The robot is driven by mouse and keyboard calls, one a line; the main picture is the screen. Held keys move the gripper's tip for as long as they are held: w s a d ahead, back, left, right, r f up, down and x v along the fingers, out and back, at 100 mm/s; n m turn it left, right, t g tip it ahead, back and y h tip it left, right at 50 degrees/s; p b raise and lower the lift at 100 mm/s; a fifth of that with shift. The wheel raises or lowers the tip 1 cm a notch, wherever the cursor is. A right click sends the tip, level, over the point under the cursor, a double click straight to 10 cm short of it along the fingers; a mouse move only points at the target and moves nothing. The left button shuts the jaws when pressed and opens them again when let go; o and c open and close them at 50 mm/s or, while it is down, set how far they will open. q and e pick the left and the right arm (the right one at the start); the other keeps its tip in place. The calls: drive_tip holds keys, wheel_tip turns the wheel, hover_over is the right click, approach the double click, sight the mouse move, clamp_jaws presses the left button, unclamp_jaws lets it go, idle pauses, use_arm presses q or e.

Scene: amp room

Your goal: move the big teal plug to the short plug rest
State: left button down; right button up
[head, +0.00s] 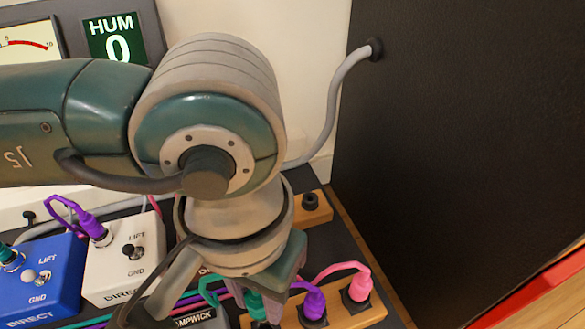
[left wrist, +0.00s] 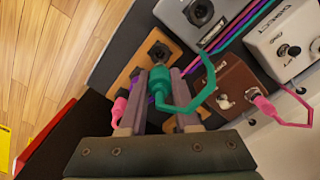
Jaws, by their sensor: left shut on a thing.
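My left gripper (head: 272,292) reaches down over the long wooden plug rest (head: 350,316) in the head view. In the left wrist view its two fingers (left wrist: 157,98) are closed on the big teal plug (left wrist: 160,78), whose teal cord loops to the right. The teal plug (head: 258,306) shows partly under the gripper in the head view. I cannot tell whether its tip is seated in the rest. The short wooden plug rest (head: 322,211), with a dark socket on top, stands behind the gripper, partly hidden by my arm. My right gripper is not in view.
A purple plug (head: 314,302) and a pink plug (head: 358,284) stand in the long rest, right beside the gripper. White (head: 122,262) and blue (head: 38,280) pedals with cords are at left. A tall dark panel (head: 460,130) rises at right. A brown pedal (left wrist: 232,88) is near the fingers.

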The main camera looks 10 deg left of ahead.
use_arm(q)
drive_tip(key=shift+f+b, duration=2.55)
drive_tip(key=shift+f, duration=0.65)
drive_tip(key=c, duration=0.6)
unclamp_jaws()
drive_tip(key=shift+o, duration=0.2)
wheel_tip(320, 180, up, 10)
drive_tip(key=p, duration=0.7)
drive_tip(key=shift+f, duration=0.1)
drive_tip(key=shift+p, duration=0.3)
